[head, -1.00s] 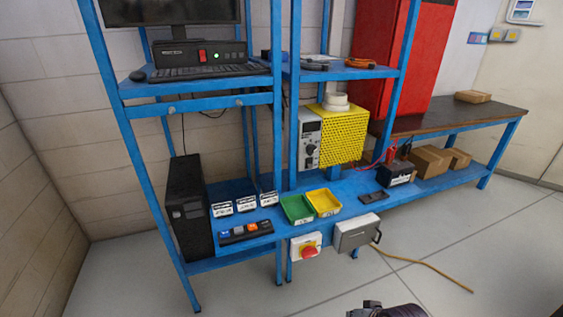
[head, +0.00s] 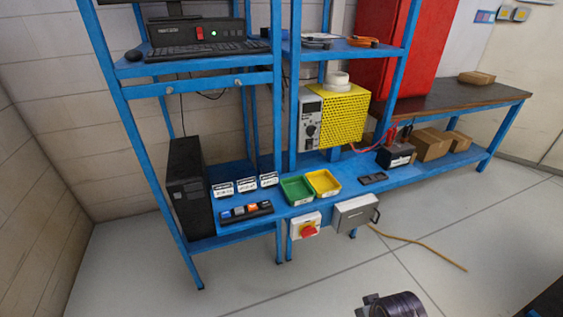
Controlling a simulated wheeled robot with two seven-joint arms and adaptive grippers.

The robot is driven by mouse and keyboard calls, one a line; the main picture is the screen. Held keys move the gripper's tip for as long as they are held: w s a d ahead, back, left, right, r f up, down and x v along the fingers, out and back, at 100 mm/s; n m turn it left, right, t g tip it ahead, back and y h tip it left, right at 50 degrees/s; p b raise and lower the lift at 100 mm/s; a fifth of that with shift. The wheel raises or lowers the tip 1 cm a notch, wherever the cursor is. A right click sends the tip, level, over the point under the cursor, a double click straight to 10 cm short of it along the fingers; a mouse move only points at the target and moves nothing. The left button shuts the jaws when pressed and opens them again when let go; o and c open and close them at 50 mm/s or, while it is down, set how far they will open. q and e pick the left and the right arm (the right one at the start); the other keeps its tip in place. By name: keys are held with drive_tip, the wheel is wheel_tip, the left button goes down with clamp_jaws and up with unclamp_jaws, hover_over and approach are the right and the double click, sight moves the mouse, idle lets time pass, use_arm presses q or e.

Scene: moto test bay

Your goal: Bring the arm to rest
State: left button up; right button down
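A dark, ringed, rounded part of my arm (head: 398,305) shows at the bottom edge of the head view, right of centre. It is over the grey floor, in front of the blue rack and apart from it. No fingertips show on it. Neither gripper can be made out, and nothing held is visible. My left arm is not in view.
A blue rack (head: 263,188) carries a black computer tower, green bin (head: 297,190), yellow bin (head: 322,183) and yellow mesh box (head: 343,113). A red knob (head: 308,229) and grey box (head: 355,213) project from its front. A yellow cable (head: 420,247) lies on otherwise open floor.

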drive_tip(key=s+d+f+g+p, duration=0.1)
drive_tip(key=s+f, duration=0.1)
drive_tip(key=f, duration=1.3)
drive_tip(key=s+d+f, duration=0.1)
drive_tip(key=d+f, duration=0.1)
drive_tip(key=f, duration=1.3)
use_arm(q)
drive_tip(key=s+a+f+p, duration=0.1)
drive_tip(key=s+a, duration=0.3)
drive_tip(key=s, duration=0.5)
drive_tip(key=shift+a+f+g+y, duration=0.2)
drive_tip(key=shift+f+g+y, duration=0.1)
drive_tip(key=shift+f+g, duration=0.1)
use_arm(e)
drive_tip(key=s+d+f, duration=0.3)
drive_tip(key=s+f, duration=0.5)
drive_tip(key=s, duration=0.2)
drive_tip(key=s+d+f+g+h, duration=0.1)
drive_tip(key=s+d+f, duration=0.3)
drive_tip(key=s+f, duration=0.5)
drive_tip(key=shift+s+d+n, duration=0.2)
drive_tip(key=shift+s+n, duration=0.1)
drive_tip(key=shift+s, duration=0.3)
